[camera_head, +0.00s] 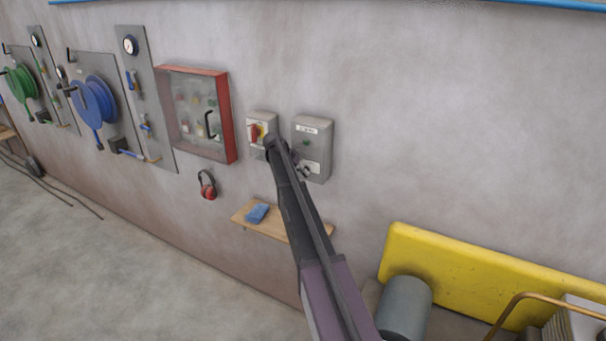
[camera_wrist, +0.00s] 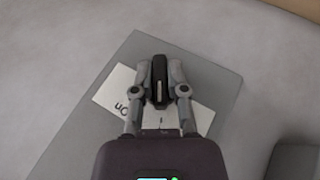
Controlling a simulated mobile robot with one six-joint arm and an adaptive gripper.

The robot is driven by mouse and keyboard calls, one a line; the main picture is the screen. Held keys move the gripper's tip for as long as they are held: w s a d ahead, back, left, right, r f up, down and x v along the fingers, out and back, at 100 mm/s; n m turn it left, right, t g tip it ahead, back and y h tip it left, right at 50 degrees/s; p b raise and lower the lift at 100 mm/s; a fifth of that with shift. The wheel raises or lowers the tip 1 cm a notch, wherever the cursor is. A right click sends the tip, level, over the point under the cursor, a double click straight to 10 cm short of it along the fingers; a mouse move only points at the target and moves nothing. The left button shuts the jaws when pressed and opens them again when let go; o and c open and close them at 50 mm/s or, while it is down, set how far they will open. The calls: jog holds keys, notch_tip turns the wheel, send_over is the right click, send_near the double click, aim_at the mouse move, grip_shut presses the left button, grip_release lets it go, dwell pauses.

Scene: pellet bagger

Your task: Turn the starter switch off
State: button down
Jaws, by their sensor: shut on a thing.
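The starter switch is on a grey box (camera_head: 318,145) on the wall, with a white label at its top, a small green lamp and a white plate lower down. My gripper (camera_head: 306,172) is at that lower plate; the knob is hidden there in the head view. In the wrist view my gripper (camera_wrist: 160,82) is shut on a black knob (camera_wrist: 158,70), one finger on each side. The knob stands in front of a white label plate (camera_wrist: 116,88) on the grey box (camera_wrist: 215,84). "ON" reads at the plate's left; its other marking is mostly hidden.
A grey box with a red-and-yellow rotary switch (camera_head: 256,133) hangs close to the left. A red-framed cabinet (camera_head: 233,120) and red earmuffs (camera_head: 208,187) are further left. A wooden shelf (camera_head: 268,229) with a blue cloth (camera_head: 257,213) sits below. The wall at right is bare.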

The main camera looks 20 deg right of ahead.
jog(key=c, duration=0.7)
grip_release()
jog(key=shift+o, duration=0.2)
jog(key=shift+s+t+y+p, duration=0.1)
jog(key=shift+t+y+p, duration=0.2)
jog(key=shift+p, duration=0.05)
